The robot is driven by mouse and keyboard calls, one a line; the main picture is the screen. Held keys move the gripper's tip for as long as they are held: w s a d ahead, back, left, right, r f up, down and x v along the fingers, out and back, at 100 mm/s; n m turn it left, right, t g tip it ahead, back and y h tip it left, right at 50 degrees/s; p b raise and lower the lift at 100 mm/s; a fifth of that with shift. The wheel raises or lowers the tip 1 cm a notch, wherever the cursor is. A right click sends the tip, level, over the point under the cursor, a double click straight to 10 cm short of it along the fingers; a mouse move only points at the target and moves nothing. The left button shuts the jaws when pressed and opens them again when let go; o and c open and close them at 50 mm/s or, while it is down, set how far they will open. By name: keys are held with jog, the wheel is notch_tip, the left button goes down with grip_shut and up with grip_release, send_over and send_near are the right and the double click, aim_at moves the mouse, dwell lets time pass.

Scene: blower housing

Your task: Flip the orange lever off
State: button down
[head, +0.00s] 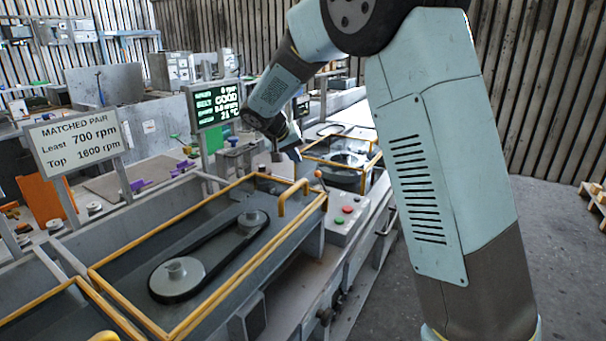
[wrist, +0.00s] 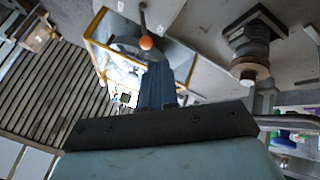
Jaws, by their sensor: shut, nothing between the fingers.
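The orange lever (head: 319,174) is a thin rod with an orange ball knob, at the far end of a grey control panel (head: 345,228) in the head view. The knob also shows in the wrist view (wrist: 146,43), with its rod running up from it. My gripper (head: 295,154) is shut and empty, in the air behind and left of the lever in the head view. In the wrist view my gripper's dark fingers (wrist: 158,68) point up, just below the knob in the picture. I cannot tell whether they touch it.
Open floor lies right.

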send_near(322, 182)
jog(key=w+f, duration=0.2)
jog(key=w+a+f, duration=0.1)
jog(key=w+f, duration=0.1)
jog(key=shift+w+f, duration=0.1)
jog(key=shift+w, duration=0.05)
dwell(0.4)
